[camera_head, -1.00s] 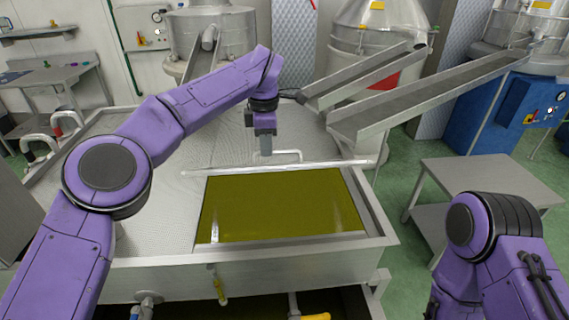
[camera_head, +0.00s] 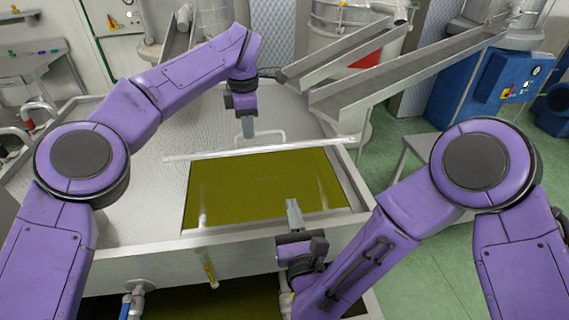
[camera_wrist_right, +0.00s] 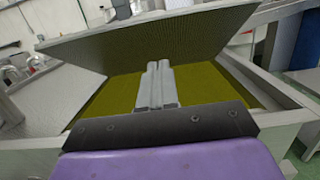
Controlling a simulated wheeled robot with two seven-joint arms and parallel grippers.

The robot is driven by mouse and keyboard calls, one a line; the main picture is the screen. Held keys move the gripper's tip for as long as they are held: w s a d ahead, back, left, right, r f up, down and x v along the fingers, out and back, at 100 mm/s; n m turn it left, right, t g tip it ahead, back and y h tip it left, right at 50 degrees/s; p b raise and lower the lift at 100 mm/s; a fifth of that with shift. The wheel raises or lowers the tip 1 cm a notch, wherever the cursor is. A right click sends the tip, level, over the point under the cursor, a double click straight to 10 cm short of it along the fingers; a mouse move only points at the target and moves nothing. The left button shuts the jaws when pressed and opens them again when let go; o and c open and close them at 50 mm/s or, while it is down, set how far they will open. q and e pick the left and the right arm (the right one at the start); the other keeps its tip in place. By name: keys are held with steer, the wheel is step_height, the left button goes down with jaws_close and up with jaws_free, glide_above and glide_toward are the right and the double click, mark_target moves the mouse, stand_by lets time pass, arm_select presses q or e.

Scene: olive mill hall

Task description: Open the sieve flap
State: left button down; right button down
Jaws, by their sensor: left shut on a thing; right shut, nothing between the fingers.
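The sieve flap (camera_head: 215,143) is a grey perforated plate with a pale front edge, tilted up over the tank opening. Its underside (camera_wrist_right: 150,45) faces the right wrist camera. Olive-green liquid (camera_head: 262,190) shows below it. A thin bar handle (camera_head: 274,132) stands on the flap. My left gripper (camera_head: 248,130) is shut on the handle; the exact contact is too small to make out. My right gripper (camera_head: 293,213) is shut and empty, pointing at the opening above the tank's front rim. Its closed fingers (camera_wrist_right: 157,88) show in the right wrist view, below and in front of the raised flap.
The steel tank's front wall (camera_head: 140,262) has a valve and a yellow-handled fitting. Two sloping chutes (camera_head: 400,80) stand behind on the right. A grey side table (camera_head: 418,150) is partly hidden by my right arm. Green floor lies open at right.

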arm_select(q)
steer(key=shift+w+a+f, duration=0.1)
steer(key=shift+a+f, duration=0.05)
steer(key=shift+f, duration=0.05)
arm_select(e)
steer(key=r+x, duration=0.2)
steer(key=x, duration=0.9)
steer(key=shift+s+r, duration=0.2)
steer(key=shift+r, duration=0.15)
steer(key=shift+w+r, duration=0.55)
steer(key=shift+r, duration=0.4)
